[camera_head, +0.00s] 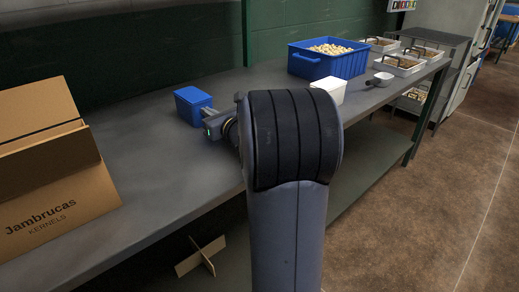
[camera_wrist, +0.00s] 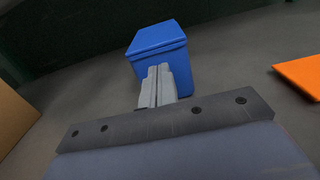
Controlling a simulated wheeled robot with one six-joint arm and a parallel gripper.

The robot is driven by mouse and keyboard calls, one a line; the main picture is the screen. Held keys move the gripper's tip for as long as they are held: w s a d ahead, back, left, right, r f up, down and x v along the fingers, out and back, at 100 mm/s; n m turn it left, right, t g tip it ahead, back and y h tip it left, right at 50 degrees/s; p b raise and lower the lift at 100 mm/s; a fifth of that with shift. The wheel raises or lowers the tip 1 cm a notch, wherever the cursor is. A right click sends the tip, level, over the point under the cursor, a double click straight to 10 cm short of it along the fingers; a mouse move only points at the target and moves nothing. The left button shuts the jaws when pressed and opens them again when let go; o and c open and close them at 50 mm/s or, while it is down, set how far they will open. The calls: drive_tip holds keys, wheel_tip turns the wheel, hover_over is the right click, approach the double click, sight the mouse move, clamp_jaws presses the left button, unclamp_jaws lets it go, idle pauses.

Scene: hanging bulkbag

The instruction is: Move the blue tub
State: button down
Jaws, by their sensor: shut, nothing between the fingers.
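The small blue tub (camera_head: 193,103) stands on the grey bench, left of my arm in the head view. It is box-shaped, and its top looks closed. In the wrist view the tub (camera_wrist: 160,45) is at the top centre, straight ahead of my fingers. My gripper (camera_wrist: 158,72) is shut with its two fingers together and holds nothing. The fingertips overlap the lower front of the tub in that view; I cannot tell whether they touch it. In the head view my gripper (camera_head: 210,114) is right beside the tub, partly hidden by my arm.
A cardboard box (camera_head: 55,165) stands on the bench at left. A larger blue crate (camera_head: 327,63) of pale pieces, a white container (camera_head: 330,89), a scoop (camera_head: 380,79) and white trays (camera_head: 404,63) are to the right. An orange thing (camera_wrist: 302,74) lies right in the wrist view.

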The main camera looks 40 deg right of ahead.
drive_tip(key=w, duration=0.9)
drive_tip(key=shift+w+a+b, duration=0.15)
drive_tip(key=shift+a+b, duration=0.1)
drive_tip(key=shift+b, duration=0.05)
